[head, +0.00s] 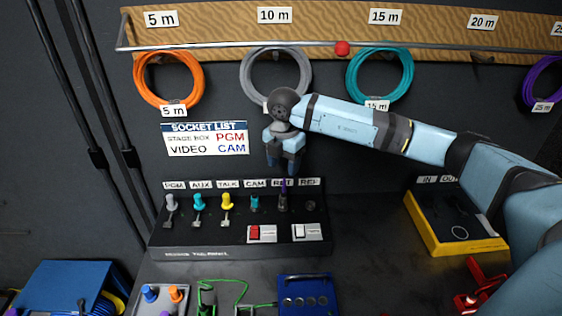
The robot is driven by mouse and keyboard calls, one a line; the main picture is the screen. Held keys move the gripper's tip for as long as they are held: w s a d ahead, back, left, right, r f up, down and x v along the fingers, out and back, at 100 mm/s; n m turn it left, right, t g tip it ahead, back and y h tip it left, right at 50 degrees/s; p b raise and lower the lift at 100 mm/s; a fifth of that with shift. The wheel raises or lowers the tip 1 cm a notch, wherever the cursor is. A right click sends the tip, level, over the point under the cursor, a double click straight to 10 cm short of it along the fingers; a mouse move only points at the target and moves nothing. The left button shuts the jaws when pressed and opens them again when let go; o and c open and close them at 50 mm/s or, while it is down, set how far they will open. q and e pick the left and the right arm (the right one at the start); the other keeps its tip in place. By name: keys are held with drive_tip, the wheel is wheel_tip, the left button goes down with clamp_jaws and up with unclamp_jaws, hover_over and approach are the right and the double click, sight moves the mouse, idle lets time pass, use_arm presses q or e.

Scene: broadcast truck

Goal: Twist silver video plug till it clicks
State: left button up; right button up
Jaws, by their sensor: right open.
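The black socket panel (200,238) carries a row of sockets labelled PGM, AUX, TALK, CAM, RET and REF. A grey-silver plug (171,201) stands at PGM. A small teal plug (255,203) stands at CAM, and a dark grey plug with a purple top (283,201) at RET. I cannot tell for sure which is the silver video plug, or whether any is locked. My right gripper (284,168) is open, pointing down above the RET and CAM labels, apart from the plugs. My left gripper is out of view.
The socket list (206,138) pairs stage box with PGM and video with CAM. Blue (199,201) and yellow (228,200) plugs stand at AUX and TALK. Coiled cables (379,53) hang from the rail behind. A yellow-edged box (455,245) stands right, beneath my right arm.

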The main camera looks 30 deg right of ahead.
sight(283, 192)
wheel_tip(283, 192, down, 13)
drive_tip(key=shift+a+r, duration=0.1)
idle(0.3)
drive_tip(key=c, duration=0.9)
drive_tip(key=shift+o, duration=1.3)
drive_tip(key=shift+c, duration=1.2)
